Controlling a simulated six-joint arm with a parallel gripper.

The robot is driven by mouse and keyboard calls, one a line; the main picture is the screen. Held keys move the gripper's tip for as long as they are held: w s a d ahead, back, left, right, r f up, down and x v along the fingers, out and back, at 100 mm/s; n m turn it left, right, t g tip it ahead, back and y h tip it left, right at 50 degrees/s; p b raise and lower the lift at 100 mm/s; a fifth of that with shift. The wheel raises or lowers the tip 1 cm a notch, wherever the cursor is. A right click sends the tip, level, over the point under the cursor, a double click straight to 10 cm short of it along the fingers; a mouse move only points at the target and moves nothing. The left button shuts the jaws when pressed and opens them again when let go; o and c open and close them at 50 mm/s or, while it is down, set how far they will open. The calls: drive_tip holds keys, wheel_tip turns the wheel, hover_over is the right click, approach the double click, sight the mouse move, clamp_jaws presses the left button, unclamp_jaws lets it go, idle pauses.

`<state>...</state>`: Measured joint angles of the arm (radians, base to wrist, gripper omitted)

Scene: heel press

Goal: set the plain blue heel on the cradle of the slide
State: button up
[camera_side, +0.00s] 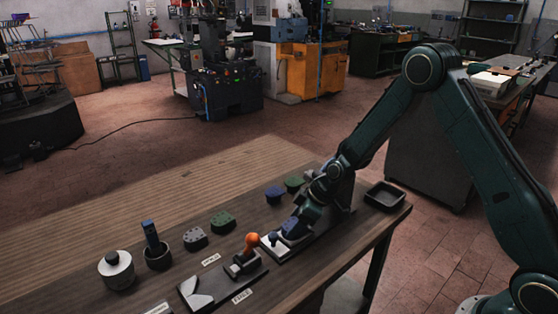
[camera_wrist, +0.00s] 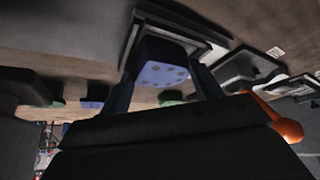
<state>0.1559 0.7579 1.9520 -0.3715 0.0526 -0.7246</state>
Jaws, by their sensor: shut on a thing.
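My gripper (camera_side: 291,232) is low over the right part of the bench. It is shut on a blue heel (camera_wrist: 163,73), which sits between the two fingers in the wrist view. Its visible face has several small darker dots. In the side view the heel (camera_side: 292,227) is mostly hidden by the gripper. A grey slide plate (camera_side: 271,249) lies under and beside the gripper. In the wrist view a pale-edged frame (camera_wrist: 128,45) lies right behind the heel, seemingly the cradle. I cannot tell whether the heel touches it.
Another blue heel (camera_side: 274,195) and a green heel (camera_side: 294,184) stand behind my gripper. A grey heel (camera_side: 195,239) and a green heel (camera_side: 222,221) stand left. An orange-knobbed lever (camera_side: 251,241) is close by. A black tray (camera_side: 384,196), lidded pot (camera_side: 117,270) and cup (camera_side: 157,259) stand farther off.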

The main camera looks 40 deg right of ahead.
drive_tip(key=shift+f, duration=0.1)
drive_tip(key=o, duration=1.3)
drive_tip(key=shift+c, duration=0.2)
drive_tip(key=v, duration=1.3)
drive_tip(key=shift+d+r, duration=0.15)
drive_tip(key=shift+r, duration=0.2)
drive_tip(key=shift+s+r, duration=0.1)
drive_tip(key=shift+s, duration=0.05)
